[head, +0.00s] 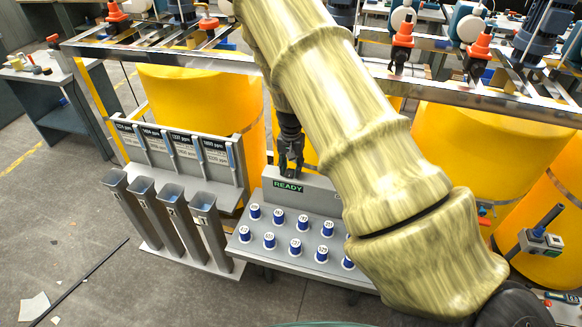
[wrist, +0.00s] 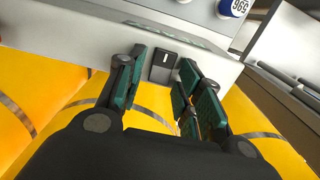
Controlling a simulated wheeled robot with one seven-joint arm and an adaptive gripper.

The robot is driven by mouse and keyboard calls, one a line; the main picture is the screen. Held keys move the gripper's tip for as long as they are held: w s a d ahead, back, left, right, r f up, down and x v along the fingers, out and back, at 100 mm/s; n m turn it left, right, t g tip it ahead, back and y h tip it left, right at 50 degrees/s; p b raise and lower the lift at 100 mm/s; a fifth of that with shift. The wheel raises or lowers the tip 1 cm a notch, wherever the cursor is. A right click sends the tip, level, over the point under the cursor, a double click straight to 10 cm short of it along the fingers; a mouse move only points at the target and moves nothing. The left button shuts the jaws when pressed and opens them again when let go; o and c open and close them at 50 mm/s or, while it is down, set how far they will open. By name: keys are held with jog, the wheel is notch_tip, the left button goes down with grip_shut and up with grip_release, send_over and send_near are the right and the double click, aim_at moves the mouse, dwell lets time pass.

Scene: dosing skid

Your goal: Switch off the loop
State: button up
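A small dark switch (wrist: 163,67) with a light mark sits on the grey panel edge (wrist: 80,35) in the wrist view. My gripper (wrist: 163,78) is open, with one finger on each side of the switch; I cannot tell whether either finger touches it. In the head view my gripper (head: 291,165) points down behind the top of the panel with the green READY display (head: 288,187). The switch is hidden there. The display shows only as a thin green strip (wrist: 165,34) in the wrist view.
Several blue-and-white numbered vials (head: 296,245) stand on the tray below the display. Grey upright tubes (head: 175,205) and a rack of ppm labels (head: 182,145) are at left. Yellow tanks (head: 205,95) stand behind, under a metal rail (head: 170,55). My arm covers the right of the panel.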

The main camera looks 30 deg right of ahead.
grip_shut()
jog(key=shift+w, duration=0.1)
jog(key=shift+d+g+y, duration=0.1)
jog(key=shift+g+y, duration=0.3)
jog(key=shift+y, duration=0.1)
jog(key=shift+o, duration=1.9)
grip_release()
jog(key=shift+r, duration=0.1)
notch_tip(320, 180, up, 12)
jog(key=d, duration=0.1)
jog(key=shift+w, duration=0.45)
jog(key=shift+f, duration=0.2)
